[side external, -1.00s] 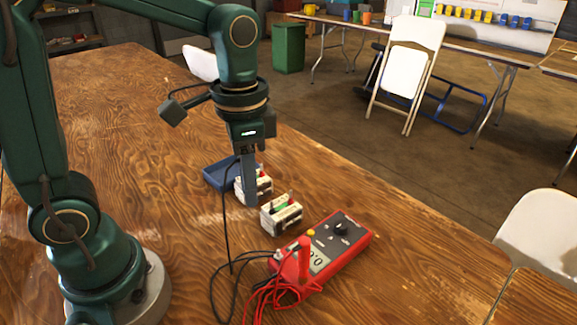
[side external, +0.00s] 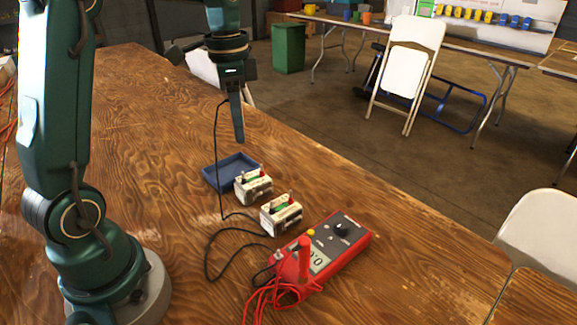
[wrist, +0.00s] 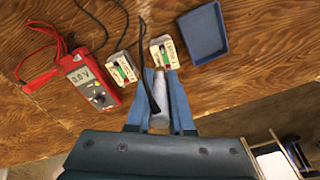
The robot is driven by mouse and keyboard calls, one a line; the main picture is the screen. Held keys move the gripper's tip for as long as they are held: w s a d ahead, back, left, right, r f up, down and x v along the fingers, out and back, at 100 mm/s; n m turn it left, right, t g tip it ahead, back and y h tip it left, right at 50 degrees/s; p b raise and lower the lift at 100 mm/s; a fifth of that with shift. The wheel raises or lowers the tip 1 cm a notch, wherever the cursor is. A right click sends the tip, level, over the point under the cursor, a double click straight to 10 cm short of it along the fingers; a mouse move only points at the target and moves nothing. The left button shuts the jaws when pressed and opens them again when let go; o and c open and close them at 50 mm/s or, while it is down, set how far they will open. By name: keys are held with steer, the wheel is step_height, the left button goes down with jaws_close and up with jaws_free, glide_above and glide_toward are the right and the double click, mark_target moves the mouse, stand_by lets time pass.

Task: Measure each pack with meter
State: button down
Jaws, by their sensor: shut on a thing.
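Two white packs with green strips lie on the wooden table: the nearer pack (side external: 281,215) beside the meter and the farther pack (side external: 254,186) by the blue tray (side external: 246,160). In the wrist view they are the left pack (wrist: 123,70) and the right pack (wrist: 165,53). The red meter (side external: 343,243) reads 0.0 V in the wrist view (wrist: 81,75). My gripper (side external: 239,140) is raised above and behind the packs, shut on a greyish probe (wrist: 158,108) with a black lead. Its tip is hard to make out.
The tray looks empty. The black lead (side external: 207,255) loops across the table from the meter, and red leads (side external: 265,300) coil at its near end. The table's right edge runs behind the packs. The table's far left part is bare.

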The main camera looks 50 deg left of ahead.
steer(key=shift+a+f, duration=0.35)
steer(key=shift+f, duration=2.95)
steer(key=shift+f, duration=0.9)
steer(key=shift+c, duration=2)
jaws_free()
steer(key=shift+r, duration=3.8)
